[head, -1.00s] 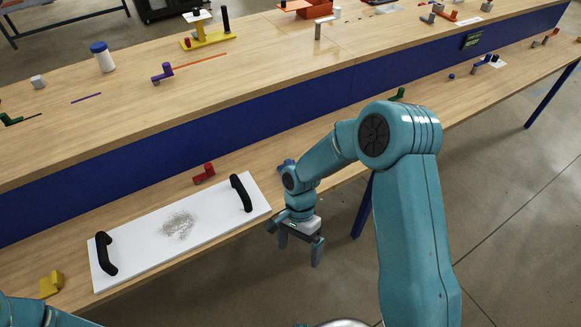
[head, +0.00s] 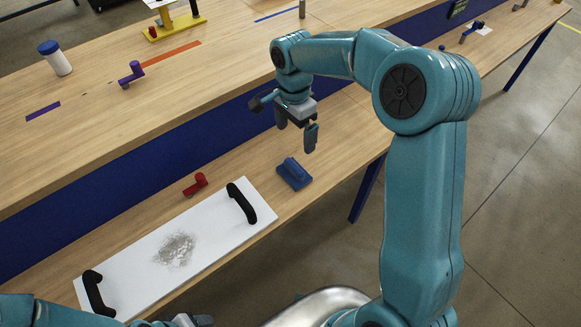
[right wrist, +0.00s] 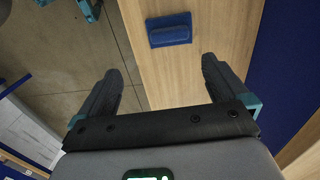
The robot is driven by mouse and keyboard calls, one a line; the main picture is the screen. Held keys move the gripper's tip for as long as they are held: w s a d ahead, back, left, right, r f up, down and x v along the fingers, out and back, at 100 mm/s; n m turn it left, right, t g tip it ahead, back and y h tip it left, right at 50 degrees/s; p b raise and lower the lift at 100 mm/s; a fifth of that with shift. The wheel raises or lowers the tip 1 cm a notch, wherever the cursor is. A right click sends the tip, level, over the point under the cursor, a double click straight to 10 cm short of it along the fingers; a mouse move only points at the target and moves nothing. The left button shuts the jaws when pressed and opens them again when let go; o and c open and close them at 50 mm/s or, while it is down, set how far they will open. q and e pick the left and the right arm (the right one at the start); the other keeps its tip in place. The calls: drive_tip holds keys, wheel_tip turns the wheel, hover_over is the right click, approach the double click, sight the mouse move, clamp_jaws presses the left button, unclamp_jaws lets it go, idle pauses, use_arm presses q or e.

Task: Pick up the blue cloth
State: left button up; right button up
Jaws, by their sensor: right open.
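The blue cloth (head: 294,174) lies as a small folded pad with a raised strip on the lower wooden bench, right of the white board. It also shows in the right wrist view (right wrist: 170,30), at the top, beyond the fingertips. My right gripper (head: 296,136) hangs open and empty above the bench, over and slightly behind the cloth in the head view. Its two fingers are spread wide in the right wrist view (right wrist: 162,68). Of my left gripper, only a grey part (head: 190,320) shows at the bottom edge; its jaws are cut off.
A white board (head: 205,235) with two black handles and a patch of grey debris (head: 175,249) lies on the lower bench (head: 335,140). A red part (head: 195,184) sits behind it. A raised rear bench (head: 120,120) with a blue front panel stands behind.

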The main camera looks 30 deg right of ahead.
drive_tip(key=r, duration=0.2)
hover_over(294, 166)
drive_tip(key=shift+t, duration=0.4)
drive_tip(key=f, duration=1.1)
drive_tip(key=shift+s+d, duration=0.1)
drive_tip(key=shift+s, duration=0.1)
wheel_tip(294, 166, down, 5)
drive_tip(key=shift+w+f+p, duration=0.15)
drive_tip(key=shift+f+p, duration=0.05)
drive_tip(key=shift+p, duration=0.15)
drive_tip(key=c, duration=0.9)
